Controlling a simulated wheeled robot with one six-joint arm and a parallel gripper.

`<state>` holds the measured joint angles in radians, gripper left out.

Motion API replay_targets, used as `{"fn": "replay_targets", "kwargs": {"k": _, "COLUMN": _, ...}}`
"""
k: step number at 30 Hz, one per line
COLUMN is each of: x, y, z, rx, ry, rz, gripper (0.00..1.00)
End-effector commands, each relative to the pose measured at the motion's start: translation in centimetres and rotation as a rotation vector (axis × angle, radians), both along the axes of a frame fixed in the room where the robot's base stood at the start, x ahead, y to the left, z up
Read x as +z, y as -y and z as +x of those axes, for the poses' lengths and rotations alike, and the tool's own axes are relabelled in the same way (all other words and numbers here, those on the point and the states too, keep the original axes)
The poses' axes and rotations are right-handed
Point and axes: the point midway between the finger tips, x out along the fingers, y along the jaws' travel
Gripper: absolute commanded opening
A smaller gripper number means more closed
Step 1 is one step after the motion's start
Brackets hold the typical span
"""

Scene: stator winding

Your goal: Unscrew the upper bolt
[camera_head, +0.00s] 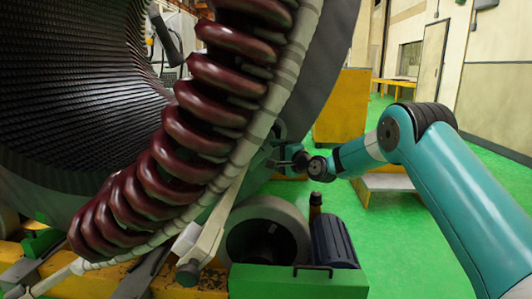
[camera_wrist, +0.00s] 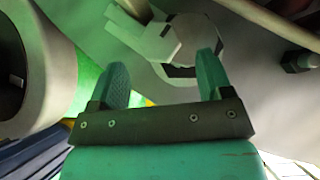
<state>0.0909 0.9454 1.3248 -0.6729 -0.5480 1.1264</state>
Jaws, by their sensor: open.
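In the wrist view a large pale hex-shaped bolt head (camera_wrist: 203,35) sits on a grey plate, just beyond my gripper (camera_wrist: 163,68). My gripper's two teal fingers are apart, with nothing held between them. The right fingertip overlaps the lower edge of the bolt head in the picture; I cannot tell whether it touches. A smaller bolt (camera_wrist: 301,62) shows at the right edge. I cannot tell which of the two is the upper bolt. In the head view my gripper (camera_head: 298,160) is beside the stator's lower right side, and the bolts there are too small to make out.
The stator (camera_head: 80,85) with thick dark-red coils (camera_head: 195,130) fills the left. A grey roller (camera_head: 292,225) and a green base (camera_head: 290,283) stand below my gripper. A yellow cabinet (camera_head: 343,105) stands behind. Green floor (camera_head: 410,245) lies open on the right.

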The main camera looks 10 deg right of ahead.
Motion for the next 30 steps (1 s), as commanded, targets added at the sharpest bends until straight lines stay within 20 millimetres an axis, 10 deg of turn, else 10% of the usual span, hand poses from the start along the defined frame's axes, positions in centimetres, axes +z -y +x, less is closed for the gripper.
{"fn": "replay_targets", "kwargs": {"k": 9, "x": -0.2, "y": -2.2, "z": 4.1, "rx": 0.002, "ry": 0.002, "rz": -0.001, "gripper": 0.73}}
{"fn": "replay_targets", "kwargs": {"k": 24, "x": -0.2, "y": -2.7, "z": 5.2, "rx": 0.000, "ry": -0.001, "rz": 0.000, "gripper": 0.73}}
{"fn": "replay_targets", "kwargs": {"k": 30, "x": -0.2, "y": -2.6, "z": 5.2, "rx": 0.000, "ry": -0.001, "rz": 0.000, "gripper": 0.31}}
